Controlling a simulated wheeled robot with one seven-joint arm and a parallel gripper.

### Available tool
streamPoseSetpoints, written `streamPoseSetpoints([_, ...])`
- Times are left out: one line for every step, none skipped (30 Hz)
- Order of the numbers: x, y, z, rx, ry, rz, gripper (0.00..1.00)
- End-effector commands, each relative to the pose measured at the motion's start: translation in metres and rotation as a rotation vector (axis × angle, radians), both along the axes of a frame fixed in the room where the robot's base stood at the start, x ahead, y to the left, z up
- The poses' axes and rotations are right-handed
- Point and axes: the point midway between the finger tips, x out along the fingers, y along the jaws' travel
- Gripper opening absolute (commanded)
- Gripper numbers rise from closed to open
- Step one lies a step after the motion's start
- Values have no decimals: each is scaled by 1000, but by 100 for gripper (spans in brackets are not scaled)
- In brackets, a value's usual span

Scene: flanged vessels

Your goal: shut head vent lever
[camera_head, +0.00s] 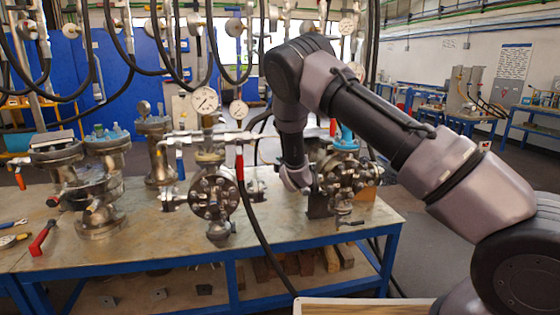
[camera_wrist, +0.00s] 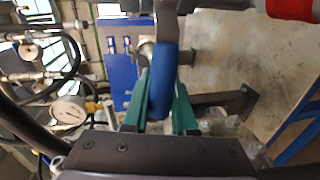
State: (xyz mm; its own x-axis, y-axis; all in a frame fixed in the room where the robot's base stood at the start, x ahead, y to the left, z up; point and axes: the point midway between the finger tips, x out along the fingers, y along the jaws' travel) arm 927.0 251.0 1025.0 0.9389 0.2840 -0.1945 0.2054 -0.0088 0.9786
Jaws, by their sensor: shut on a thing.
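A blue-sleeved lever handle (camera_wrist: 163,92) stands between the green fingers of my gripper (camera_wrist: 166,78) in the wrist view. The gripper is shut on this handle, with one finger along each side. The handle's upper end meets a grey metal part at the top of the picture. The gripper and the held handle cannot be made out there, behind the arm and fittings. Which way the lever is turned is unclear.
A second flanged vessel with gauges and a red-handled lever (camera_head: 240,165) stands left of my arm. More vessels (camera_head: 100,185) and a red-handled tool (camera_head: 42,238) are farther left on the bench (camera_head: 150,258). Black hoses hang overhead. The bench front is mostly clear.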

Motion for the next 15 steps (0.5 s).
streamPoseSetpoints([-1, 0, -3, -20, -4, 0, 0])
streamPoseSetpoints([-1, 0, -4, -30, -7, 0, 0])
streamPoseSetpoints([-1, 0, -5, -41, -9, 0, 0])
streamPoseSetpoints([-1, 0, -6, -50, -11, 1, 0])
streamPoseSetpoints([-1, 0, -7, -56, -13, 0, 0])
streamPoseSetpoints([-1, 0, -7, -62, -15, 1, 0])
streamPoseSetpoints([0, 0, -7, -67, -16, 0, 0])
streamPoseSetpoints([0, -1, -7, -70, -18, -1, 0])
streamPoseSetpoints([0, -1, -8, -74, -19, -1, 0])
streamPoseSetpoints([0, -1, -8, -76, -20, -1, 0])
streamPoseSetpoints([0, -1, -8, -78, -20, -1, 0])
streamPoseSetpoints([0, -1, -8, -80, -21, -1, 0])
streamPoseSetpoints([0, -1, -8, -81, -21, -1, 0])
streamPoseSetpoints([0, -1, -8, -81, -21, -2, 0])
streamPoseSetpoints([0, -1, -8, -82, -20, -1, 0])
